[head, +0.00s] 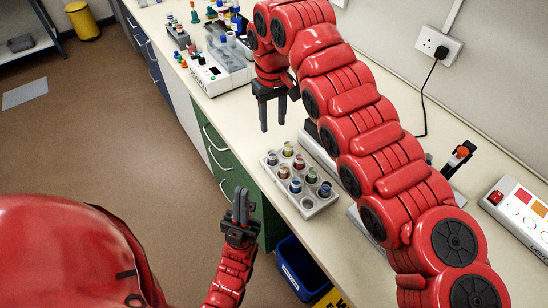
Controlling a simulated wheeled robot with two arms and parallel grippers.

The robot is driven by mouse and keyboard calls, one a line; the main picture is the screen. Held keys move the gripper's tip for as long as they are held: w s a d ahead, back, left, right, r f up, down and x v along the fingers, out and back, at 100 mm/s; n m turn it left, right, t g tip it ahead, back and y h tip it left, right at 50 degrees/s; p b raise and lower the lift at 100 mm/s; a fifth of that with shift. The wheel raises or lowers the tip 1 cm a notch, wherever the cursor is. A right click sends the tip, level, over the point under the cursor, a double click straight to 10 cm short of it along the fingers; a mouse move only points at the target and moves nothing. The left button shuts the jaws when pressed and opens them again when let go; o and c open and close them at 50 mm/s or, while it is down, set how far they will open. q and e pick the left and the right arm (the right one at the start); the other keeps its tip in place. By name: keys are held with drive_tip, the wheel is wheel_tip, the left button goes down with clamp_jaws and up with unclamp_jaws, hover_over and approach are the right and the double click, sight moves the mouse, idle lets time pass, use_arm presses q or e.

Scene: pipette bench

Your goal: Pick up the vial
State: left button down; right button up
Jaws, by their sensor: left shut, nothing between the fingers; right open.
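A light grey rack (320,208) on the bench holds several small vials with differently coloured caps, such as a dark blue-capped vial (325,189) at its near end. I cannot tell which vial is meant. My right gripper (273,120) is open and empty, pointing down above the bench just beyond the rack, apart from the vials. My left gripper (241,205) is shut and empty, pointing up in front of the bench, to the left of and below the rack.
My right arm covers much of the bench behind the rack. A white device (216,72) and several bottles stand farther along the bench (228,107). A panel with coloured squares (520,212) lies at right. A blue bin (300,270) stands below the bench edge.

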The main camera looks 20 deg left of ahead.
drive_tip(key=p, duration=0.3)
hover_over(272, 154)
wheel_tip(272, 154, down, 8)
drive_tip(key=shift+s+d+f, duration=0.35)
drive_tip(key=shift+f, duration=0.25)
wheel_tip(272, 154, down, 4)
drive_tip(key=p, duration=0.2)
drive_tip(key=shift+s+a+r+p, duration=0.15)
drive_tip(key=shift+r+p, duration=0.05)
drive_tip(key=shift+p, duration=0.1)
drive_tip(key=shift+f, duration=0.45)
clamp_jaws()
